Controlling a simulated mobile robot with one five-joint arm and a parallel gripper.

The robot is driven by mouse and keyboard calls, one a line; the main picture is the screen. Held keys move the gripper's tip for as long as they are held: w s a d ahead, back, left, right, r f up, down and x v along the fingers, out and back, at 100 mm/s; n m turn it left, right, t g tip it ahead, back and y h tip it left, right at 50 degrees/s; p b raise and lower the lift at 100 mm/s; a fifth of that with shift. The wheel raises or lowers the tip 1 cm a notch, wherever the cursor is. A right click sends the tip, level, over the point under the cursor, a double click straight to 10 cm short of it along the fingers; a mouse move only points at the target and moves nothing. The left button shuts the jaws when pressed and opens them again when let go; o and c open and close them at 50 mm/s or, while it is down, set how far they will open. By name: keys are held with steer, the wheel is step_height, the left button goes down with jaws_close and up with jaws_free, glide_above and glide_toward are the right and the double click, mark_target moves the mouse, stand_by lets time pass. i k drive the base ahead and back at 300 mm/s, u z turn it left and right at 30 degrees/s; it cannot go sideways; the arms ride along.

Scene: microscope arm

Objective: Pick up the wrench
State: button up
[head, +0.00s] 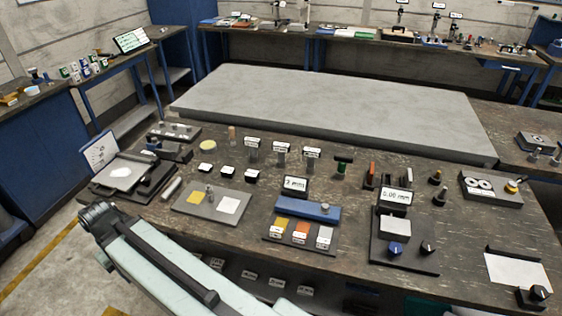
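I cannot make out a wrench for certain among the small items on the dark workbench (330,190). A grey cylindrical rod (172,188) lies near the left end of the bench, but its shape does not show as a wrench. My pale green arm link rises from the bottom edge to a dark joint at the lower left, in front of the bench. My gripper is not in view, so whether it holds anything does not show.
On the bench are a grey plate (188,208) with yellow and white squares, a blue block (308,209), a boxed readout (395,198) and a white sheet (516,272). A large grey slab (330,105) lies behind. Shelves and benches line the walls.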

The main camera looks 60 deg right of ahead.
mark_target(253, 143)
steer(key=k, duration=0.35)
steer(key=u, duration=2)
steer(key=i, duration=1.15)
steer(key=z, duration=4)
steer(key=i, duration=1.05)
steer(key=u, duration=0.05)
